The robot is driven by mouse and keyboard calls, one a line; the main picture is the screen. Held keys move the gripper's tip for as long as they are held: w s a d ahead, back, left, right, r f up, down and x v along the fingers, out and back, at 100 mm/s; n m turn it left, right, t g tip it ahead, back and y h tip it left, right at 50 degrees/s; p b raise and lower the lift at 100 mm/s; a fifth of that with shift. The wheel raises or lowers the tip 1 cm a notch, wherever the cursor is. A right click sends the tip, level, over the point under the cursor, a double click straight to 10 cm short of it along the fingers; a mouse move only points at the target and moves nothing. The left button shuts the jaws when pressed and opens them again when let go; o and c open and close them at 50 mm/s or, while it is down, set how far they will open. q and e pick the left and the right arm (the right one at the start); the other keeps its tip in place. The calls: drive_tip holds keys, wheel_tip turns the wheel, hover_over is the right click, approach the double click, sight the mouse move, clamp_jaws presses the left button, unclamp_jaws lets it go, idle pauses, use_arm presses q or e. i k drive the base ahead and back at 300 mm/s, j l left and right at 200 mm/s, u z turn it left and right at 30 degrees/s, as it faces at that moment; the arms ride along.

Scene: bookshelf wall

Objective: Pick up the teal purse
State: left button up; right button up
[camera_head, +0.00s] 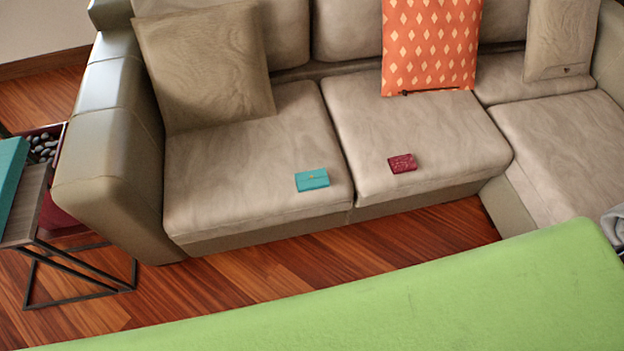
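The teal purse (312,180) is a small flat rectangular item with a tiny clasp. It lies on the left seat cushion of the beige sofa (240,175), near the front right corner of that cushion. Nothing covers it. A dark red purse (402,163) of similar size lies on the middle seat cushion, to the right of the teal one and apart from it. Neither of my grippers shows in the head view.
A large green surface (400,310) fills the foreground between me and the sofa. Wooden floor (290,265) shows between them. A side table (25,215) stands at the left. Pillows, one orange (430,45), lean on the backrest.

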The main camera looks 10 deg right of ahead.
sight(311, 181)
drive_tip(key=i+j+z, duration=0.15)
drive_tip(key=j+z, duration=0.25)
drive_tip(key=i+j+z, duration=0.1)
drive_tip(key=j+z, duration=0.7)
